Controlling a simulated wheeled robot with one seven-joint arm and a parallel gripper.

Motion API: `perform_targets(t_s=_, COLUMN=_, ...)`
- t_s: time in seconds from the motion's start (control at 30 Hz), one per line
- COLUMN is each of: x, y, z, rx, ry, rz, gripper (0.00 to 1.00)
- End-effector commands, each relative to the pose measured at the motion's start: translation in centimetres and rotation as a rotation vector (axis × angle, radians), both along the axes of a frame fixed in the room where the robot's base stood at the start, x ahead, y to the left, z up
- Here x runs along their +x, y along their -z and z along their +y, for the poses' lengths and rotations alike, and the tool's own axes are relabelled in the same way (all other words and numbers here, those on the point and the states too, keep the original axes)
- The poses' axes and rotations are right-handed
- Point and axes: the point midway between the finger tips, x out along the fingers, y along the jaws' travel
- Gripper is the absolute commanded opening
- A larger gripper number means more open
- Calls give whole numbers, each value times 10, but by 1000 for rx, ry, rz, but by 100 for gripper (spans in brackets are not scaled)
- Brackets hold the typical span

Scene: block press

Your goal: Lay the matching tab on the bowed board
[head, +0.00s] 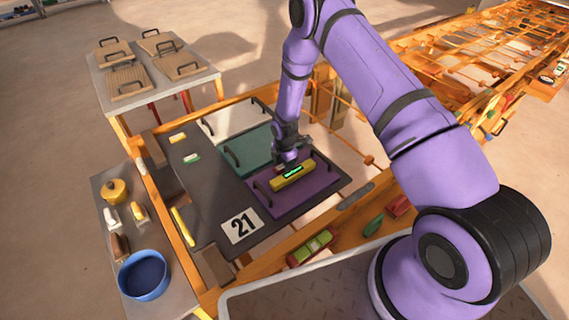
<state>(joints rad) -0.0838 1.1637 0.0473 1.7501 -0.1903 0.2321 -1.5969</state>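My gripper (290,163) points down over the purple board (320,183) on the dark press bed. A yellow block (278,184) lies on or just above this board, directly under my gripper, with a bright green strip (293,172) at its middle. Whether my fingers touch either piece, and whether they are open, is too small to tell. A teal board (248,150) and a white board (235,122) lie behind, each with dark handles. A yellow tab (178,138) and a white-and-green tab (192,158) lie on the bed at left. I cannot tell which board is bowed.
A card reading 21 (241,225) lies at the front of the bed. A side shelf at left holds a blue bowl (144,275) and a yellow pot (115,190). A table (208,76) behind carries several wooden boards. The orange frame (260,255) edges the bed.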

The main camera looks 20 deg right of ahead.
Motion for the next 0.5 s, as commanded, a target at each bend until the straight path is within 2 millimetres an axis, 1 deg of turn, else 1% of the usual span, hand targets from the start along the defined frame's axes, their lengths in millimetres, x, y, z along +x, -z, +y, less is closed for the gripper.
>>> perform_targets(t_s=0.2, x=0, y=0, z=0, rx=0, ry=0, rz=0, gripper=56)
perform_targets(t_s=0.3, x=0, y=-3, z=0, rx=0, ry=0, rz=-1, gripper=56)
perform_targets(t_s=0.37, x=1, y=-8, z=0, rx=1, ry=0, rz=-2, gripper=56)
perform_targets(t_s=0.47, x=1, y=-22, z=0, rx=1, ry=0, rz=-3, gripper=56)
perform_targets(t_s=0.5, x=1, y=-29, z=0, rx=1, ry=0, rz=-4, gripper=56)
